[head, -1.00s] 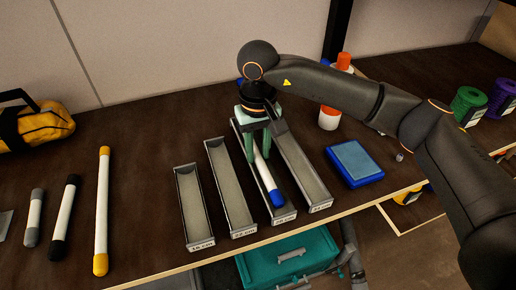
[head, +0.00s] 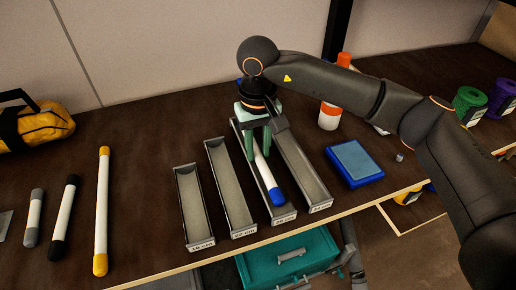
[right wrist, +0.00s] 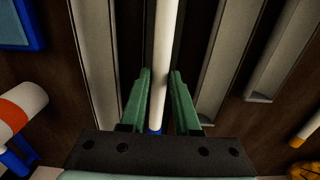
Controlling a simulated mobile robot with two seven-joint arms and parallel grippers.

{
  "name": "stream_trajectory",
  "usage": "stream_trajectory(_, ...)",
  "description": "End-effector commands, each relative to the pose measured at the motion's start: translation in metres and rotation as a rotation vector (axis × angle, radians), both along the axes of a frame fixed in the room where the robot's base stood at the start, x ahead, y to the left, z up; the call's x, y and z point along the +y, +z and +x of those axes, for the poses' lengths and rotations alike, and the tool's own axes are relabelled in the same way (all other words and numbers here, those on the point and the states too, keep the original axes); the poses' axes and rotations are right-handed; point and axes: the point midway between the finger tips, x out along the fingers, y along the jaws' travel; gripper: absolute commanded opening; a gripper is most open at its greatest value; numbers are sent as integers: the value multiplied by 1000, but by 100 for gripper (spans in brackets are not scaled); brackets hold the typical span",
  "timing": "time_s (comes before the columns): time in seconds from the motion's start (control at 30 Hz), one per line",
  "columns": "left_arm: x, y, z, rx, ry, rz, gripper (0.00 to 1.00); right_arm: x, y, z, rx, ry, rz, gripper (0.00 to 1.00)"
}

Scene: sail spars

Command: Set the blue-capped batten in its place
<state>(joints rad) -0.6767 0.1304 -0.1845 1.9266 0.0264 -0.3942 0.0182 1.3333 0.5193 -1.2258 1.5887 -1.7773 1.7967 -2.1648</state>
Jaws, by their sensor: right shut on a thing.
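The blue-capped batten (head: 265,174) is a white rod with a blue end, over the third tray from the left (head: 285,216). My right gripper (head: 257,155) is shut on it from above. The right wrist view shows the white rod (right wrist: 164,50) between the green fingers (right wrist: 160,76), with blue at its lower end. The rod is slightly askew to the tray's long sides in the head view. I cannot tell whether it touches the tray floor. Its far end is hidden behind the gripper. My left gripper is not in view.
Two trays (head: 229,190) (head: 193,205) on the left are empty; another tray (head: 302,178) adjoins on the right. Grey-capped (head: 34,217), black-capped (head: 64,218) and yellow-capped (head: 101,210) battens lie left. A blue pad (head: 354,163) and a white-orange bottle (head: 330,116) stand right.

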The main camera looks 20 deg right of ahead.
Motion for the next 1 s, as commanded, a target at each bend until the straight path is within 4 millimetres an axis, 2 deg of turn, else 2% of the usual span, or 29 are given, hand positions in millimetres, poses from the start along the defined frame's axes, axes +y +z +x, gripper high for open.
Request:
stream_trajectory(0.03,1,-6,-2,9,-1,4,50,0,1,0,-1,0,0,0)
stream_trajectory(0.27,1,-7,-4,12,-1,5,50,0,2,0,-1,0,0,0)
stream_trajectory(0.3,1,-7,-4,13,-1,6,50,0,2,0,-1,0,0,34)
stream_trajectory(0.57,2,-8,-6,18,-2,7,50,0,2,0,-2,0,0,63)
stream_trajectory(0.77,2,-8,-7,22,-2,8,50,0,2,0,-1,0,0,65)
stream_trajectory(0.93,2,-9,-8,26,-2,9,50,0,2,0,-1,0,0,84)
stream_trajectory(1.0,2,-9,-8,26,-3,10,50,0,2,0,-1,0,0,85)
